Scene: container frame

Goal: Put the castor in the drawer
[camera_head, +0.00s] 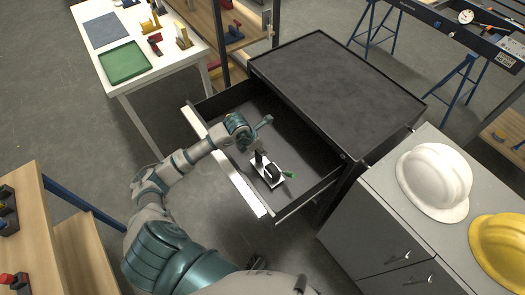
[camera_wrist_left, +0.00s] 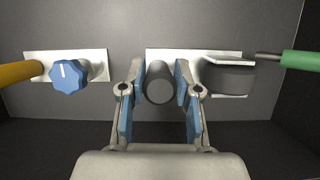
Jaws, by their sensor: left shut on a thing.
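The castor (camera_head: 272,172), a pale plate with a black wheel and an upright dark post, is inside the open drawer (camera_head: 308,183). My left gripper (camera_head: 256,152) reaches down into the drawer from the left and is shut on the castor's post. In the left wrist view both fingers (camera_wrist_left: 160,88) close on the dark post, and the castor's wheel (camera_wrist_left: 231,78) shows to the right. I cannot tell whether the plate touches the drawer floor. My right gripper is not in view.
A green handle (camera_wrist_left: 300,61) is right of the castor. A blue knob (camera_wrist_left: 68,76) on a pale plate and an orange handle (camera_wrist_left: 18,73) are to the left. The black cabinet top (camera_head: 335,80) is bare. Hard hats (camera_head: 435,180) stand on the grey cabinet at right.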

